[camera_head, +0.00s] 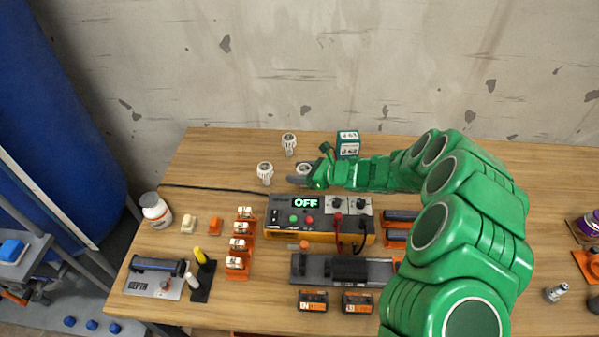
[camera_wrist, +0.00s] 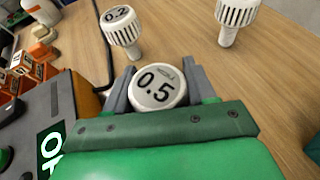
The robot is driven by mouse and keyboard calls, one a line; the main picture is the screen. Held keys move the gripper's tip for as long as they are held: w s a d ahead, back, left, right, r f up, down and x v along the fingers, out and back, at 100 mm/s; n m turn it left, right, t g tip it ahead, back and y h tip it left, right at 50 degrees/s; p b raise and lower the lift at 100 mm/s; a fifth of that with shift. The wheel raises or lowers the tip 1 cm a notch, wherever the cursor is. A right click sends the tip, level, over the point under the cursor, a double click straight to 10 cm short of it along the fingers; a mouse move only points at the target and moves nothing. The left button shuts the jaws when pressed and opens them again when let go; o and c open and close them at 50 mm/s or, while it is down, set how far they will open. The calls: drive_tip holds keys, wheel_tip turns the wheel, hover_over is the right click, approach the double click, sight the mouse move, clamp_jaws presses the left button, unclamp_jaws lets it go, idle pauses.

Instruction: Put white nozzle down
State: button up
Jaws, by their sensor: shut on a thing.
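My gripper (camera_head: 303,175) is at the end of my green arm, just behind the control box with the green OFF display. In the wrist view my gripper (camera_wrist: 158,92) is shut on a white nozzle (camera_wrist: 159,87) marked 0.5, its round face toward the camera. The held nozzle also shows in the head view (camera_head: 304,168). A second white nozzle (camera_head: 265,172), marked 0.2 in the wrist view (camera_wrist: 121,25), stands to the left. A third white nozzle (camera_head: 289,142) stands farther back. Whether the held nozzle touches the table cannot be told.
The control box (camera_head: 290,216) is close in front of my gripper. A teal box (camera_head: 347,145) stands behind my arm. A black cable (camera_head: 215,188) runs left from the control box. The wooden table (camera_head: 215,155) is clear at the back left.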

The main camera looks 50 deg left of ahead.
drive_tip(key=o, duration=1)
drive_tip(key=shift+o, duration=0.2)
drive_tip(key=shift+w+d+r, duration=0.25)
drive_tip(key=shift+d, duration=0.1)
drive_tip(key=v, duration=1.1)
